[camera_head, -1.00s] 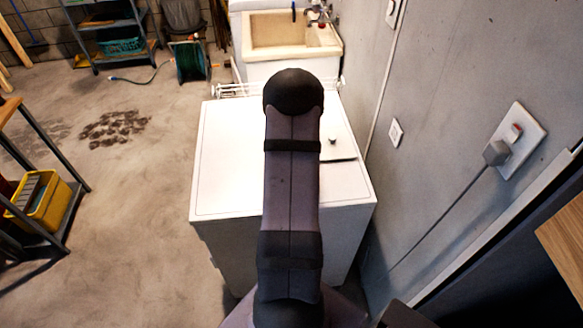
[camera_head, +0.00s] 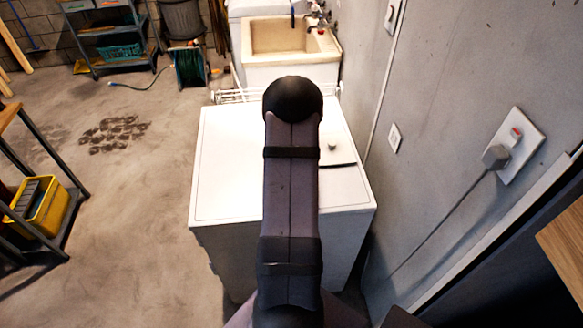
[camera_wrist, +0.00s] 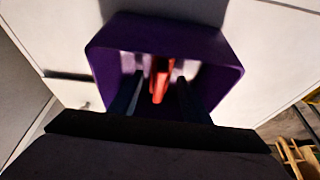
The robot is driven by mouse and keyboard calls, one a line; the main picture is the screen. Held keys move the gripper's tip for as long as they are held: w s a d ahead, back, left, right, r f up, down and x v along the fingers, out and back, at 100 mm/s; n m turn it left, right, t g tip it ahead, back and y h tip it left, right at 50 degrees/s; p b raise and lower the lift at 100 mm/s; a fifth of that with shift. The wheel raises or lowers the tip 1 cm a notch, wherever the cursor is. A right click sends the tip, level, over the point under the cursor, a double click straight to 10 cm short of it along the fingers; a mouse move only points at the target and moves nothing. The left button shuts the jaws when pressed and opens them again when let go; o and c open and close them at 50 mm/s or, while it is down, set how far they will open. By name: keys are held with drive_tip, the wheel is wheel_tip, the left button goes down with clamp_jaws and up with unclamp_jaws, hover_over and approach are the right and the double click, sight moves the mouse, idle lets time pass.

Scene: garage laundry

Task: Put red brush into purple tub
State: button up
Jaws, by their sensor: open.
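The purple tub (camera_wrist: 222,55) sits on the white appliance top in the wrist view, with its opening towards the camera. The red brush (camera_wrist: 159,86) shows against the tub's inside, between my fingers. My gripper (camera_wrist: 160,76) is open and its fingers reach over the tub's opening, one on each side of the brush. I cannot tell whether the brush touches the tub's floor. In the head view my arm hides the tub, the brush and the gripper.
The white appliance (camera_head: 225,160) has a clear top on the left. A grey wall (camera_head: 470,70) runs close along its right side. A sink (camera_head: 285,40) stands behind it. A yellow bucket (camera_head: 48,210) sits on a shelf at the left.

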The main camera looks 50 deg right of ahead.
drive_tip(key=b+v, duration=0.1)
drive_tip(key=v, duration=1.1)
drive_tip(key=shift+b, duration=0.35)
drive_tip(key=shift+r, duration=0.1)
drive_tip(key=w+a+n+y, duration=0.1)
drive_tip(key=w+a+n, duration=0.1)
drive_tip(key=a, duration=0.8)
drive_tip(key=w+a+n+y, duration=0.2)
drive_tip(key=a, duration=0.8)
drive_tip(key=s+a+n+g, duration=0.1)
drive_tip(key=s+a+n, duration=0.1)
drive_tip(key=s+a, duration=0.3)
drive_tip(key=s+a+n+g, duration=0.2)
drive_tip(key=s+a, duration=0.3)
drive_tip(key=a, duration=0.7)
drive_tip(key=shift+r+n, duration=0.45)
drive_tip(key=shift+n, duration=0.25)
wheel_tip(320, 180, down, 43)
drive_tip(key=b, duration=4.3)
